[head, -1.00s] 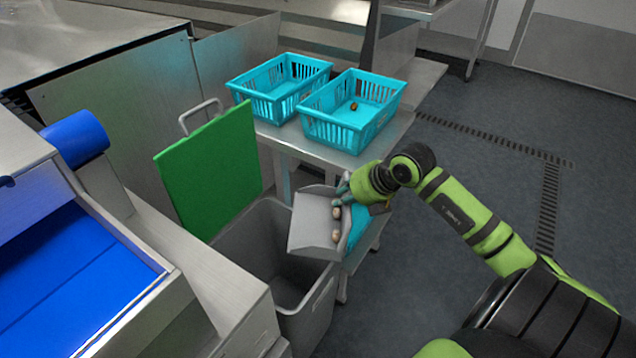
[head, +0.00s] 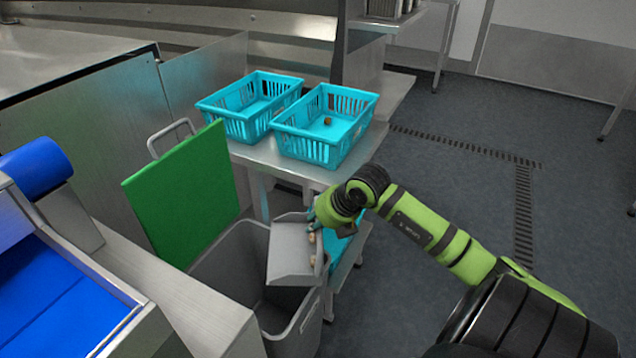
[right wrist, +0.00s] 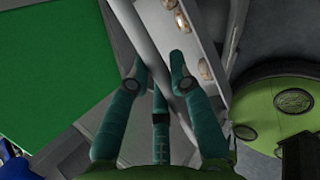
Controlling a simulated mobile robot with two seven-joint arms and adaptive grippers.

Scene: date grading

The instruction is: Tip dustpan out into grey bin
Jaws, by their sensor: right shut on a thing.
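My right gripper (head: 318,218) is shut on the grey dustpan (head: 290,252), which hangs tilted over the right part of the open grey bin (head: 292,338). Several brown dates still lie in the pan along its right side, such as this date (head: 312,240). In the right wrist view my right gripper's dark green fingers (right wrist: 157,70) are around the pan's grey handle (right wrist: 150,45). Several dates (right wrist: 205,70) show in the pan there. The bin's floor is partly hidden by the pan. My left gripper is out of view.
A green lid (head: 180,195) stands raised behind the bin. Two turquoise baskets (head: 245,125) stand on a steel table (head: 300,172) behind; the right basket (head: 325,150) holds a date. A steel counter with a blue belt (head: 60,300) is left of the bin. Open floor lies right.

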